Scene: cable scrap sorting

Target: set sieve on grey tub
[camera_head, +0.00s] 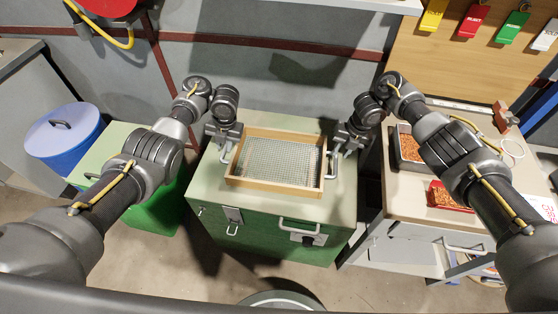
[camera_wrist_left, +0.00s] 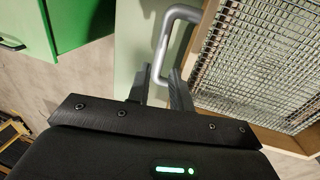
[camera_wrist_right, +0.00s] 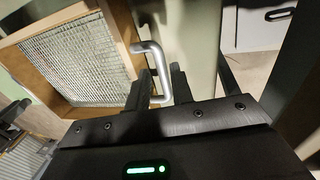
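The sieve (camera_head: 277,188) has a wooden frame, a wire mesh and a grey metal handle at each end. It is over the pale green top of a green cabinet (camera_head: 215,180); I cannot tell whether it touches. The mesh looks empty. A round grey rim (camera_head: 280,297) shows at the bottom edge, mostly cut off; I cannot tell if it is the grey tub.
A blue tub with a pale lid (camera_head: 62,130) stands at the left beside a lower green box (camera_head: 110,150). At the right, a bench (camera_head: 405,190) carries a metal tray (camera_head: 408,148) and a red tray (camera_head: 450,196) of copper-coloured bits. Floor shows before the cabinet.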

